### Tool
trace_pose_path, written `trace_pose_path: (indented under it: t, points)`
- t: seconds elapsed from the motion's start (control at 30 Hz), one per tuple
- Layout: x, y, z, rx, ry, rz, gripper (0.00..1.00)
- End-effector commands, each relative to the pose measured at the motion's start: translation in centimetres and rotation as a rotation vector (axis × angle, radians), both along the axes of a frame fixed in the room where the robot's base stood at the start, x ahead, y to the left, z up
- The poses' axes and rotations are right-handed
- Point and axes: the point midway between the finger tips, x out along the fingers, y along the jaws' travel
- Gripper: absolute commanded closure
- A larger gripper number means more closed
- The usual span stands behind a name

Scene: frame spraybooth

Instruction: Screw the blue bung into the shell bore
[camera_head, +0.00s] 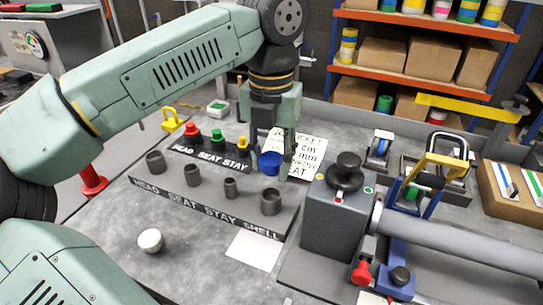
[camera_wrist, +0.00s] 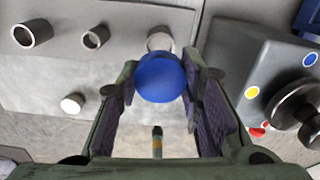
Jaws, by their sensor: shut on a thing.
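The blue bung (camera_head: 269,163) is between the two fingers of my gripper (camera_head: 270,167), which is shut on it. In the wrist view the bung's round blue top (camera_wrist: 160,78) shows between the fingers (camera_wrist: 161,88). The shell bore (camera_head: 271,201) is the open grey cylinder at the right end of the front rack, above the SHELL label. In the head view the bung appears above and behind the bore, apart from it. In the wrist view the bore's rim (camera_wrist: 159,38) shows just beyond the bung, which partly hides it. The bung's underside is hidden.
Other open cylinders, such as the stay one (camera_head: 231,187), stand left on the front rack (camera_head: 165,199). Red, green and yellow bungs (camera_head: 217,137) sit on the rack behind. A grey block with a black knob (camera_head: 345,172) stands close right. A white round piece (camera_head: 150,240) lies front left.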

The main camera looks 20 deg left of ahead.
Motion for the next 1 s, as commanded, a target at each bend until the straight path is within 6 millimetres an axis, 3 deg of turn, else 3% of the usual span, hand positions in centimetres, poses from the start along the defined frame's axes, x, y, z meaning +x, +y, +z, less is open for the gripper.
trace_pose_path:
  t: [0.27,0.7,1.0]
  points:
    - [0.0,0.0,-0.7,0.0,0.0,-0.001,0.94]
    - [0.0,0.0,-4.4,0.0,0.0,-0.001,0.94]
    - [0.0,0.0,-4.8,0.0,0.0,-0.001,0.94]
